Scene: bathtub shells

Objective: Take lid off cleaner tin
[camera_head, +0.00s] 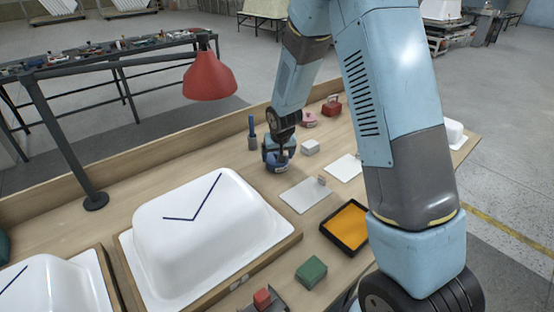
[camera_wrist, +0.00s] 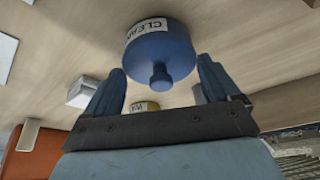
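The cleaner tin (camera_head: 277,167) is blue with a white label and stands on the wooden bench, partly hidden by my gripper in the head view. In the wrist view the blue tin (camera_wrist: 160,48) shows a label with part of "CLEANER" and a round blue lid with a small knob (camera_wrist: 160,78) at its middle. The lid appears seated on the tin. My gripper (camera_wrist: 161,68) is open, with a blue finger on either side of the lid and knob. A gap shows between each finger and the knob. My gripper (camera_head: 281,148) is directly above the tin in the head view.
A dark blue upright tool (camera_head: 252,133) stands left of the tin and a white block (camera_head: 310,147) right of it. Pink (camera_head: 309,119) and red (camera_head: 332,106) items are behind. A white bathtub shell (camera_head: 210,235), white panel (camera_head: 305,195) and orange tray (camera_head: 347,225) lie nearer.

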